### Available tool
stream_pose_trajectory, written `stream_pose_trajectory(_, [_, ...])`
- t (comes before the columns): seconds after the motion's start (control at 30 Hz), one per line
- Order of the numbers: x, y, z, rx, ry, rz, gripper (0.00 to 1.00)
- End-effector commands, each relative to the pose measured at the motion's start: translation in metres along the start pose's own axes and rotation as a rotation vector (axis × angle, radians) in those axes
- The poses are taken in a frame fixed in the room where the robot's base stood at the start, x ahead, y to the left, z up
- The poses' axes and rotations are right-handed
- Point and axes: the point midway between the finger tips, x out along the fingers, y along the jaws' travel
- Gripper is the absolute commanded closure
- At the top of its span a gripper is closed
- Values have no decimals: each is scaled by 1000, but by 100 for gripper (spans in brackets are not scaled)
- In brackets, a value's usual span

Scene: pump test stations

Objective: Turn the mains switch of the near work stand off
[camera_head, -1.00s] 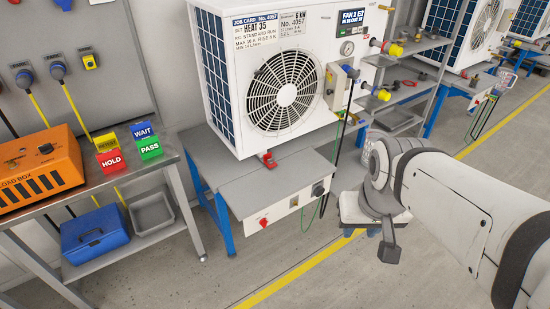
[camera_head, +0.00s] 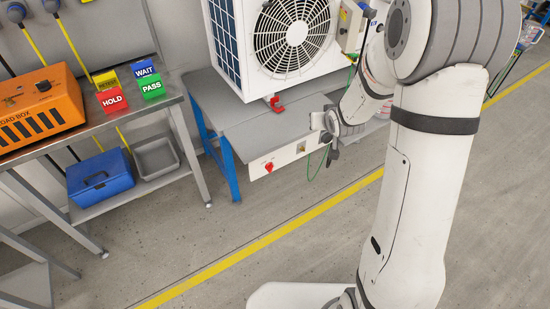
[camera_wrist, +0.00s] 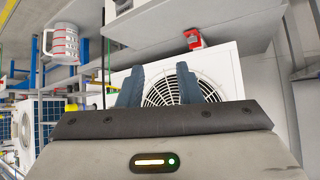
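The near work stand (camera_head: 232,117) has a pale front panel (camera_head: 290,156). A red switch (camera_head: 268,166), which looks like the mains switch, sits at the panel's left end; its setting is too small to read.
Left is a bench with an orange load box (camera_head: 38,105), HOLD (camera_head: 112,99) and PASS (camera_head: 151,88) blocks. A blue case (camera_head: 98,176) and grey tray (camera_head: 156,157) sit below. A green cable hangs by my gripper. The floor in front is clear.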

Motion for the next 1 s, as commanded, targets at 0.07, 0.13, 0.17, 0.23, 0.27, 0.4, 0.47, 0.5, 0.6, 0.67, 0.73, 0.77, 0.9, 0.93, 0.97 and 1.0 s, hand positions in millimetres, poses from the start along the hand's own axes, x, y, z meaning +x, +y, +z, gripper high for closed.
stream_pose_trajectory(0.07, [45, -9, 18, 2, 54, -46, 68])
stream_pose_trajectory(0.13, [75, -18, 29, 7, 112, -91, 68])
stream_pose_trajectory(0.17, [88, -22, 34, 11, 136, -112, 68])
stream_pose_trajectory(0.23, [115, -32, 50, 24, 192, -163, 68])
stream_pose_trajectory(0.27, [126, -37, 57, 30, 216, -186, 68])
stream_pose_trajectory(0.4, [168, -58, 99, 76, 322, -300, 68])
stream_pose_trajectory(0.47, [182, -67, 119, 102, 367, -352, 68])
stream_pose_trajectory(0.5, [190, -72, 134, 121, 395, -386, 68])
stream_pose_trajectory(0.6, [203, -84, 168, 172, 458, -465, 68])
stream_pose_trajectory(0.67, [208, -89, 187, 203, 491, -506, 68])
stream_pose_trajectory(0.73, [210, -94, 205, 233, 524, -546, 68])
stream_pose_trajectory(0.77, [210, -95, 211, 245, 537, -560, 68])
stream_pose_trajectory(0.9, [210, -99, 230, 283, 574, -604, 68])
stream_pose_trajectory(0.93, [210, -99, 232, 287, 578, -609, 68])
stream_pose_trajectory(0.97, [210, -100, 232, 289, 583, -613, 68])
stream_pose_trajectory(1.0, [212, -102, 232, 291, 586, -616, 68])
